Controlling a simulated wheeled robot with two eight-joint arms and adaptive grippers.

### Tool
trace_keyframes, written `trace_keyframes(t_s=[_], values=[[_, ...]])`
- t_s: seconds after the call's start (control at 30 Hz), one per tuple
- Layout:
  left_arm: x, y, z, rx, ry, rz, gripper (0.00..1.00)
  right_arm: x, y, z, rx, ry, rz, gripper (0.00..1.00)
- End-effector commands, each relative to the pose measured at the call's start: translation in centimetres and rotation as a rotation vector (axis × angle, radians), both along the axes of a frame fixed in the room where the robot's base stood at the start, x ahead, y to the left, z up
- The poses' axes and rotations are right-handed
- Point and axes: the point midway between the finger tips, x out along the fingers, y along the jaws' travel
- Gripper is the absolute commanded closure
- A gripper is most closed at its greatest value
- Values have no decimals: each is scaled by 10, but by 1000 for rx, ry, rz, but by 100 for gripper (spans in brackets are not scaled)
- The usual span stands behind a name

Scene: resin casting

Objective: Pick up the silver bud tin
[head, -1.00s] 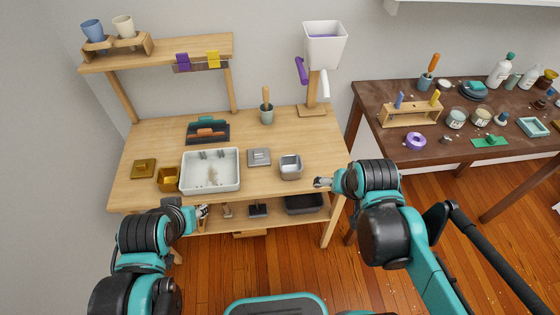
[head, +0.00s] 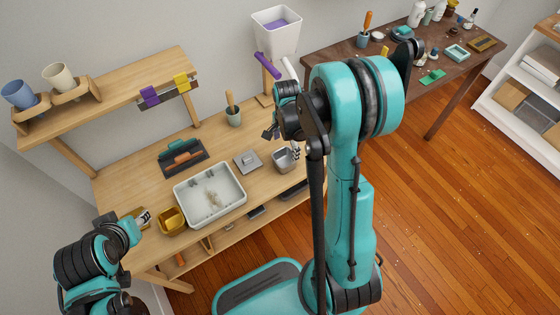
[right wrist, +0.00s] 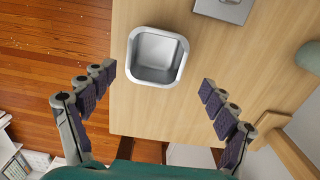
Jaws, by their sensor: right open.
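The silver bud tin (head: 284,160) is a small square, open-topped metal tin on the right end of the light wooden workbench. In the right wrist view the tin (right wrist: 156,57) looks empty and stands beyond the fingertips, near the bench edge. My right gripper (head: 282,143) is above the tin in the head view, partly hidden by my own arm. In the right wrist view its fingers (right wrist: 157,88) are wide apart with nothing between them. My left gripper (head: 143,218) is at the bench's left end near the gold tin; its jaw state is unclear.
A flat silver lid (head: 247,161) lies left of the tin. A white tray (head: 183,191) and a gold tin (head: 172,220) stand further left. A grey-green pot (head: 233,116) and a white bin on a post (head: 277,32) stand behind. A dark table (head: 330,55) is at the right.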

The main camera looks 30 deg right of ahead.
Motion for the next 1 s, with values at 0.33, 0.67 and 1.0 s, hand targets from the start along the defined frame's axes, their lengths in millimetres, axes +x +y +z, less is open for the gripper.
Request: trace_keyframes(t_s=[0.33, 0.67, 1.0], values=[[0, 0, -25, 0, 0, 0, 60, -8, 6, -45, 0, -2, 3, 14], [0, 0, -28, 0, 0, 0, 60, -8, 6, -58, 0, -2, 3, 14], [0, 0, -29, 0, 0, 0, 60, -8, 6, -58, -1, -2, 3, 68]])
